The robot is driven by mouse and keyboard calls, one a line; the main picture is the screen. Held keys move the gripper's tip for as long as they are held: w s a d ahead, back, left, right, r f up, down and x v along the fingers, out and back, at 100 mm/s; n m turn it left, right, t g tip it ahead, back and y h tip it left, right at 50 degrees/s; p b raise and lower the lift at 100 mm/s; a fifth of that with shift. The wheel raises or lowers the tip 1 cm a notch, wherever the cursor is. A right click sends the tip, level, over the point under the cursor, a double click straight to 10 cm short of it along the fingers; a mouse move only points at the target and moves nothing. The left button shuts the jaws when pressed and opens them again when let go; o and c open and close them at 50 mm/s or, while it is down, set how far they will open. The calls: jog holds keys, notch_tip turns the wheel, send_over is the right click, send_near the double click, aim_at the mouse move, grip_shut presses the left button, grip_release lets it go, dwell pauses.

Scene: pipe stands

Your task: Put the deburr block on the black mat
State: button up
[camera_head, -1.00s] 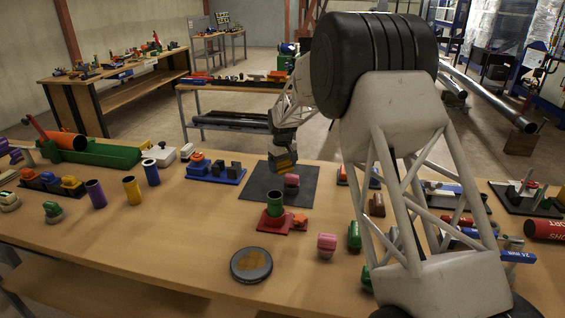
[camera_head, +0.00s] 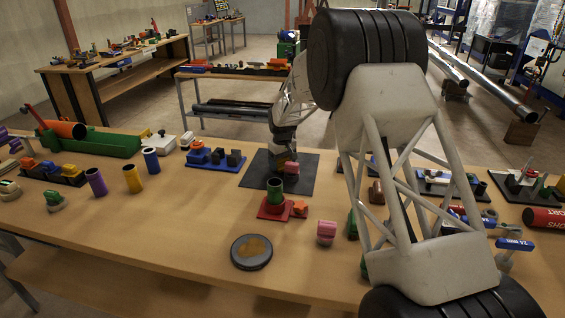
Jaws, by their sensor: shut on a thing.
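The black mat (camera_head: 258,178) lies on the workbench near the back edge, at the middle of the head view. My gripper (camera_head: 282,168) is low over the mat, pointing down, shut on a small brownish block that I take to be the deburr block. The held block is small and dark here, mostly hidden by the fingers, and I cannot tell whether it touches the mat.
A green cylinder (camera_head: 275,186) on a red base (camera_head: 270,211) stands in front of the mat. A blue tray of blocks (camera_head: 215,163) is to its left. Another pink block (camera_head: 326,232) and a round dark tin (camera_head: 251,252) sit nearer. My arm hides part of the right side.

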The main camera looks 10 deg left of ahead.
jog(key=shift+f, duration=0.35)
dwell(0.4)
jog(key=o, duration=1)
jog(key=shift+r, duration=3.9)
